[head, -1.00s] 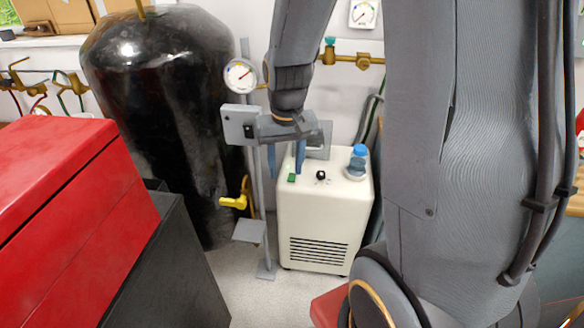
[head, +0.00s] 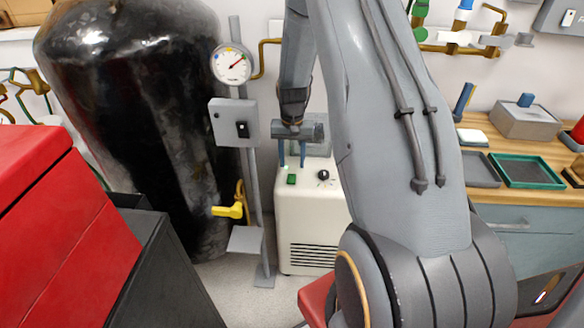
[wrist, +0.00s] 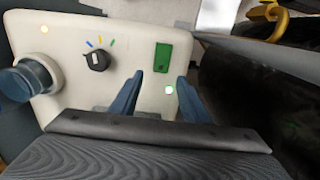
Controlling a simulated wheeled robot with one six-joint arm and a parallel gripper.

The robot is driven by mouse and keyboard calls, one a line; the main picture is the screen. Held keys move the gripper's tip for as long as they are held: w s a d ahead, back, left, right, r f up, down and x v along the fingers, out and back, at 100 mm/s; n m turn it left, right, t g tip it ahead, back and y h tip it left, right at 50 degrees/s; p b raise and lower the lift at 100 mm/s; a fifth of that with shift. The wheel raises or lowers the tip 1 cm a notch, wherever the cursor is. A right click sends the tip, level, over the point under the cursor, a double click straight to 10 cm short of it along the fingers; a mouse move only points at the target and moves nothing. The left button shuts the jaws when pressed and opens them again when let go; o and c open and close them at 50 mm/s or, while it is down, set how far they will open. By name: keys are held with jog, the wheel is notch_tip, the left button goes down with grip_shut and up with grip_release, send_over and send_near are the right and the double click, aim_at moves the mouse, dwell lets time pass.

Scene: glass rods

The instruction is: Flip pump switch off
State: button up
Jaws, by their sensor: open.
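The white floor unit (head: 305,218) has a green rocker switch (head: 291,179) and a black knob (head: 323,175) on its top. A grey box (head: 233,122) on the post left of it carries a black switch (head: 242,129). Which of the two is the pump switch I cannot tell. My gripper (head: 292,158) is open and empty, its blue fingers pointing down above the unit's top. In the wrist view, the green switch (wrist: 163,57) lies just ahead of the gap between my fingertips (wrist: 160,78). A small lit lamp (wrist: 169,90) shows between the fingers.
A dial gauge (head: 232,63) sits above the grey box, and a yellow valve handle (head: 229,210) below it. A large black tank (head: 140,130) stands left. A red-topped cabinet (head: 40,200) fills the left foreground.

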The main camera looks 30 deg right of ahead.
aim_at(292, 174)
jog(key=shift+f+p, duration=0.3)
jog(key=shift+f, duration=1.75)
